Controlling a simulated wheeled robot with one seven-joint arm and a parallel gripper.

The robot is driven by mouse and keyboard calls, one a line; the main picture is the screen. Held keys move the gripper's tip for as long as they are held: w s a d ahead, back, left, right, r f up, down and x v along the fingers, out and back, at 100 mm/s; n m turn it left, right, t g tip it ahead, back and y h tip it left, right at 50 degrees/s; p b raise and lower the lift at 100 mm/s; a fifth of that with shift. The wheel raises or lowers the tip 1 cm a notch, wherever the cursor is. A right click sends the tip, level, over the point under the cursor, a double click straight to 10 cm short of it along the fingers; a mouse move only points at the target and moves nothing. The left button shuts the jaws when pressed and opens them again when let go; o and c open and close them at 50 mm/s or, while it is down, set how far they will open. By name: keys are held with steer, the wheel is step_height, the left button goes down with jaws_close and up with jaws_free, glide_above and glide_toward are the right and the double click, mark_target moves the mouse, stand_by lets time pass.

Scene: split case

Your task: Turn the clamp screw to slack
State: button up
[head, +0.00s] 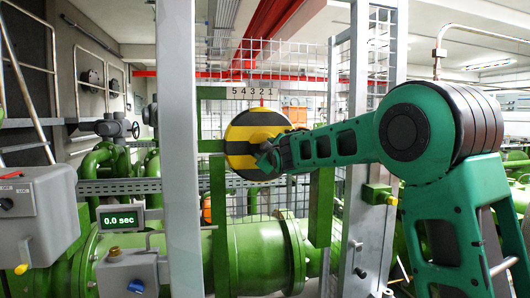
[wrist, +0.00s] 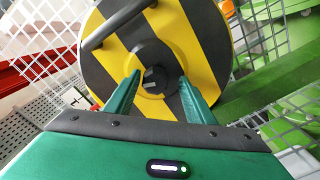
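A round disc (head: 243,128) with yellow and black stripes stands upright in front of a wire mesh. It fills the upper middle of the wrist view (wrist: 208,35). A dark bar handle (wrist: 115,25) crosses the disc's upper left. My green gripper (head: 268,158) is at the disc's lower right in the head view. In the wrist view its fingers (wrist: 160,80) are spread either side of the hub, with nothing visibly held. Contact cannot be told.
A scale numbered 5 to 1 (head: 252,91) is above the disc. Grey posts (head: 179,150) stand left and right of it.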

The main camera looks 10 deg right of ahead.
steer(key=s, duration=1)
steer(key=shift+s+r, duration=0.2)
steer(key=shift+s, duration=0.2)
steer(key=s+d+f+m+g+h, duration=0.3)
steer(key=s+d+f+m+g, duration=0.55)
steer(key=s+d+f, duration=1.15)
steer(key=s+f+m+g+y, duration=0.1)
steer(key=s+f+m+g, duration=0.1)
steer(key=s, duration=0.9)
steer(key=s+a+f+m+g+y, duration=0.1)
steer(key=s+f+m+g, duration=0.2)
steer(key=s+f, duration=0.3)
steer(key=s+a+f+m+g+y, duration=0.1)
steer(key=s+f+m+g, duration=0.2)
steer(key=s, duration=1.2)
steer(key=shift+s+f+g, duration=0.3)
steer(key=shift+f+g, duration=0.45)
